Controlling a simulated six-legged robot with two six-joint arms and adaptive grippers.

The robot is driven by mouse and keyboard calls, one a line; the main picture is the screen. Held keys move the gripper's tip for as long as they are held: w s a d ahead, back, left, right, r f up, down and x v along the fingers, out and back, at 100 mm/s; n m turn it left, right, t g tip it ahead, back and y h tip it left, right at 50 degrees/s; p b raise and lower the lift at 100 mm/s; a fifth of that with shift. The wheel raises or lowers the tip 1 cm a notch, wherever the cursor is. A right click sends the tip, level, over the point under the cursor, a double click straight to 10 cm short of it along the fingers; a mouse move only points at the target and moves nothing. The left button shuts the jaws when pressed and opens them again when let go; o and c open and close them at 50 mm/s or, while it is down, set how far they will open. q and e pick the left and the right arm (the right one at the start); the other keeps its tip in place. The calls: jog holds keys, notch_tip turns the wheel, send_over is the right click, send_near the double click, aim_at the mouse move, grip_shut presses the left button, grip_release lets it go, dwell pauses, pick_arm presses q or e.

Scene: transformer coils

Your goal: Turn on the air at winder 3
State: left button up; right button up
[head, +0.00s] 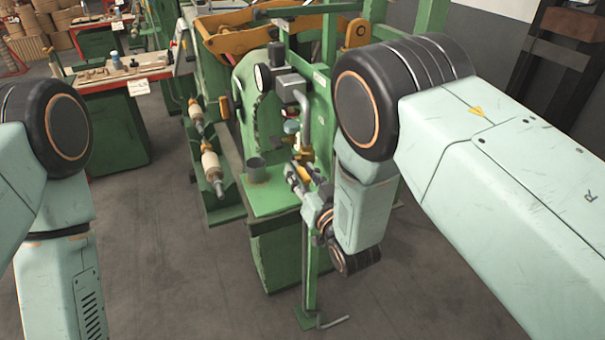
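The green winder machine (322,110) stands in the middle of the head view. It carries a round gauge (262,78), a grey pipe (303,117) and small fittings with a yellow part (304,155) on its front. I cannot tell which fitting is the air valve, and no winder number is readable. My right gripper (298,174) is just below the yellow part, very close to it. I cannot tell whether it touches. Its fingers are small and partly merge with the fittings, so their opening is unclear. My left arm hangs at the left; its gripper is out of view.
A green pedestal top (268,200) with a dark cup (256,170) lies left of my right gripper. Spindles with pale rollers (211,165) stand further left. A red-edged workbench (110,77) is behind.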

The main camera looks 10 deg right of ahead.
jog(key=shift+d, duration=0.15)
grip_shut()
dwell(0.4)
jog(key=shift+r+g+p, duration=0.4)
jog(key=shift+r+p, duration=0.1)
jog(key=shift+p, duration=0.45)
jog(key=shift+g+p, duration=0.3)
jog(key=shift+p, duration=0.1)
jog(key=shift+f, duration=0.1)
jog(key=shift+o, duration=0.8)
grip_release()
